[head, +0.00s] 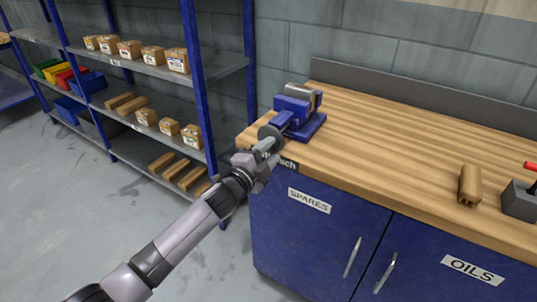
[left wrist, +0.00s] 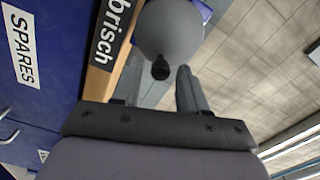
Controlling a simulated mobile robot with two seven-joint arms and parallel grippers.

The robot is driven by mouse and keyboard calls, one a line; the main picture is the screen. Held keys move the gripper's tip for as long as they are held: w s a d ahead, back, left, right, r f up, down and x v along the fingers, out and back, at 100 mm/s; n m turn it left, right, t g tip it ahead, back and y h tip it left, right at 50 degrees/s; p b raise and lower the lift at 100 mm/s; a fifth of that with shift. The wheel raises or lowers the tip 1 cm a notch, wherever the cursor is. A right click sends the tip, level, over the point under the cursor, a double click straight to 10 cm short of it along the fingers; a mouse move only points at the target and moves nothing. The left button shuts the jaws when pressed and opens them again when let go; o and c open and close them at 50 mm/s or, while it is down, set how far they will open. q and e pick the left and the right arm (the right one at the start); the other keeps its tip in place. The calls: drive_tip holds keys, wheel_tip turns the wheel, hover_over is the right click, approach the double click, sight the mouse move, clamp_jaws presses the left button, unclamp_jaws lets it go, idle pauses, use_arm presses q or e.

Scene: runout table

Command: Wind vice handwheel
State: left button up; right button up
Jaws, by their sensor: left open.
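The blue vice (head: 296,112) stands on the left end of the wooden workbench. Its grey round handwheel (head: 268,133) faces the bench's front edge. In the left wrist view the handwheel (left wrist: 168,30) fills the top middle, with a dark knob (left wrist: 161,69) pointing toward my gripper. My left gripper (head: 268,150) is just in front of the wheel, its fingers apart. In the left wrist view the left gripper (left wrist: 166,85) has the knob between its fingertips, and I see no finger closed on it. My right gripper is not in view.
The workbench (head: 400,140) has a blue cabinet below with SPARES and OILS labels. Blue shelving (head: 195,90) with small boxes stands left of the bench. Most of the benchtop is clear.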

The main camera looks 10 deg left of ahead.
use_arm(q)
drive_tip(key=m, duration=0.3)
drive_tip(key=shift+f+m, duration=0.1)
drive_tip(key=shift+m, duration=0.2)
drive_tip(key=m+b, duration=0.1)
drive_tip(key=m, duration=0.3)
drive_tip(key=shift+m, duration=0.4)
drive_tip(key=m, duration=0.7)
drive_tip(key=shift+m+p, duration=0.3)
drive_tip(key=shift+p, duration=0.05)
clamp_jaws()
drive_tip(key=n, duration=0.1)
drive_tip(key=r+n, duration=0.1)
drive_tip(key=n, duration=0.1)
drive_tip(key=shift+a, duration=0.15)
drive_tip(key=shift+n+p, duration=0.3)
drive_tip(key=n, duration=0.3)
drive_tip(key=shift+w+a+r+p, duration=0.15)
drive_tip(key=shift+a+r+p, duration=0.1)
drive_tip(key=shift+r+p, duration=0.15)
